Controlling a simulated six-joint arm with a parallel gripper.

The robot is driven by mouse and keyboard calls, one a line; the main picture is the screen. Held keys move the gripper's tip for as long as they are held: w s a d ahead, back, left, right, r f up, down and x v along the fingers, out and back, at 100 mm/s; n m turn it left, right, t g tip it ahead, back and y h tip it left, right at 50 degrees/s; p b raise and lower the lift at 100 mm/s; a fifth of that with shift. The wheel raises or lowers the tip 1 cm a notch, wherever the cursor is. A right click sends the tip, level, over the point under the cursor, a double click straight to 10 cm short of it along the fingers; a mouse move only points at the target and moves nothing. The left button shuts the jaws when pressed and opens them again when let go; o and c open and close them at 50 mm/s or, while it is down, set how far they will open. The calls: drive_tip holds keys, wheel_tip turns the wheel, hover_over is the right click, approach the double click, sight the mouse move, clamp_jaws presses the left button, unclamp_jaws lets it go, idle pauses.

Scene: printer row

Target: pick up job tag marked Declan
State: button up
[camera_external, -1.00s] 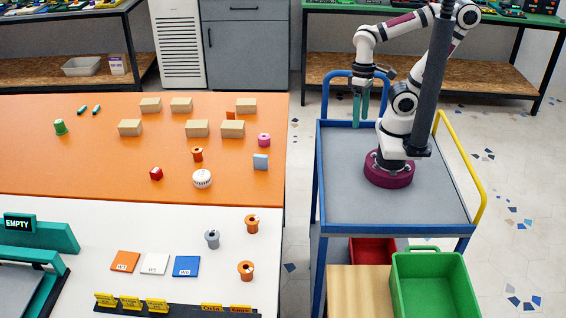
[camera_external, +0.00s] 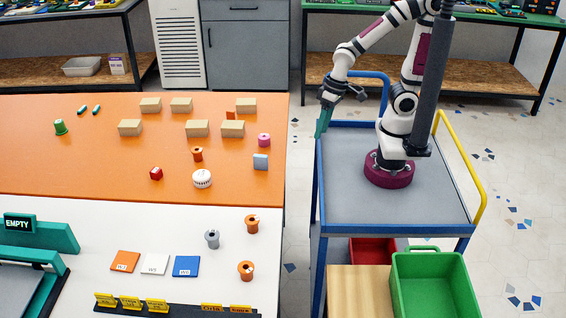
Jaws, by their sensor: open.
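Several yellow job tags stand in a black rail (camera_external: 184,310) at the front edge of the white table. A group of three is on the left, with its middle tag (camera_external: 130,303), and two are on the right, including one tag (camera_external: 211,308). The lettering is too small for me to tell which is marked Declan. My gripper (camera_external: 324,121), with teal fingers, is open and empty over the left rim of the blue cart, far behind and right of the tags.
Orange (camera_external: 125,261), white (camera_external: 155,263) and blue (camera_external: 186,266) squares lie behind the rail. Orange spools (camera_external: 246,271) and a grey spool (camera_external: 212,239) stand to the right. A teal stand marked EMPTY (camera_external: 40,235) is at left. Cardboard-coloured boxes (camera_external: 197,128) stand on the orange table.

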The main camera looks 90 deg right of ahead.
sight(263, 156)
drive_tip(key=w+f+t+h, duration=0.1)
drive_tip(key=w+f+t, duration=0.2)
drive_tip(key=w, duration=0.2)
drive_tip(key=w+d+f+n+t+h, duration=0.1)
drive_tip(key=w+f+t, duration=0.2)
drive_tip(key=w, duration=0.3)
drive_tip(key=w+d+f+t+h, duration=0.1)
drive_tip(key=w+f+t, duration=0.1)
drive_tip(key=w+f, duration=0.2)
drive_tip(key=shift+w+d+f+t, duration=0.1)
drive_tip(key=shift+w+f+t, duration=0.1)
drive_tip(key=shift+w, duration=0.2)
drive_tip(key=shift+w+d+f+t, duration=0.1)
drive_tip(key=shift+w+t, duration=0.1)
drive_tip(key=shift+w, duration=0.2)
drive_tip(key=shift+w+a+f+n+t, duration=0.1)
drive_tip(key=shift+a+f+n+t, duration=0.15)
drive_tip(key=shift+n+t, duration=0.35)
drive_tip(key=shift+s+a+f+n+t, duration=0.2)
drive_tip(key=shift+f+n+t, duration=0.1)
drive_tip(key=shift+f+n, duration=0.15)
drive_tip(key=x, duration=0.7)
drive_tip(key=shift+w, duration=0.25)
clamp_jaws()
